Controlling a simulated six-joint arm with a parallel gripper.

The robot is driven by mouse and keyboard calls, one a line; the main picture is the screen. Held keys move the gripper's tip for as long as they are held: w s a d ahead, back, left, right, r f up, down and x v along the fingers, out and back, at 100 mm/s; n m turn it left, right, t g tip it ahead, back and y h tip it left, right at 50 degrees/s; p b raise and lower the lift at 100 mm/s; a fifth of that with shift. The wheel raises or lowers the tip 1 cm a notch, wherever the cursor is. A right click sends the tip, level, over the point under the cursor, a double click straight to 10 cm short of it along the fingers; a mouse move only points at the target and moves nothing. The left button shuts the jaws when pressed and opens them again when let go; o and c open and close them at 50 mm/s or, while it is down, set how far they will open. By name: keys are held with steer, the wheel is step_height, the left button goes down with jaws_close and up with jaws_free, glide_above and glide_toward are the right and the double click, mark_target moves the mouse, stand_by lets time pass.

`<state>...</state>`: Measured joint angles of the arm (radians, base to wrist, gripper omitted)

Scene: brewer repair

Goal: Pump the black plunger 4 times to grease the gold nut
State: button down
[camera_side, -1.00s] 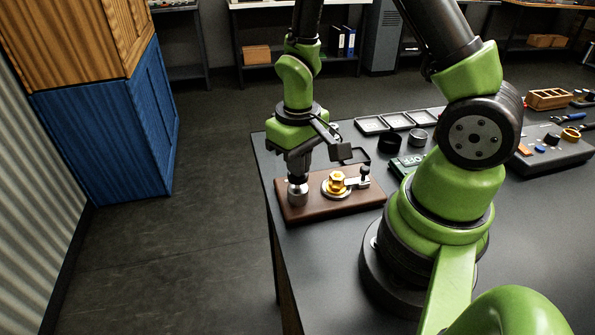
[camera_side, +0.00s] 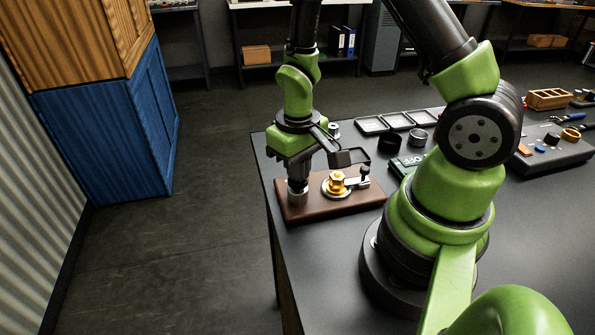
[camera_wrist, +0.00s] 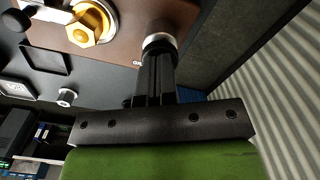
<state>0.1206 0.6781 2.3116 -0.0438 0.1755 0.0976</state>
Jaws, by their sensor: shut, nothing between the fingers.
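The gold nut (camera_side: 337,181) sits on a round silver base on the brown board (camera_side: 325,208); it also shows at the top left of the wrist view (camera_wrist: 84,32). A silver cylinder (camera_side: 298,199) stands at the board's left end, and its pale rim shows in the wrist view (camera_wrist: 159,41). My gripper (camera_side: 298,183) points straight down, right above this cylinder, with its fingertips at or just inside the rim. The fingers (camera_wrist: 157,58) are shut together with nothing between them. The black plunger's top is hidden under the fingertips, so I cannot tell how far down it is.
A black-knobbed lever (camera_side: 364,172) stands beside the nut. A small silver part (camera_side: 333,130) lies behind the board, and black trays (camera_side: 372,125) lie further back. A dark ring (camera_side: 390,142) and a green-faced meter (camera_side: 403,164) are to the right. The table edge is close on the left.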

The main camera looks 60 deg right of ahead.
stand_by(0.3)
steer(key=shift+r, duration=2.65)
steer(key=shift+r, duration=3)
steer(key=s+a+r+t+y, duration=0.1)
steer(key=s+a+r+t, duration=0.1)
steer(key=r, duration=0.4)
steer(key=s+a+r+m+t+y, duration=0.1)
steer(key=s+a+r+t, duration=0.2)
steer(key=s+r+t, duration=0.2)
steer(key=shift+s+a+r, duration=0.3)
steer(key=shift+s+r, duration=0.45)
steer(key=shift+s, duration=0.3)
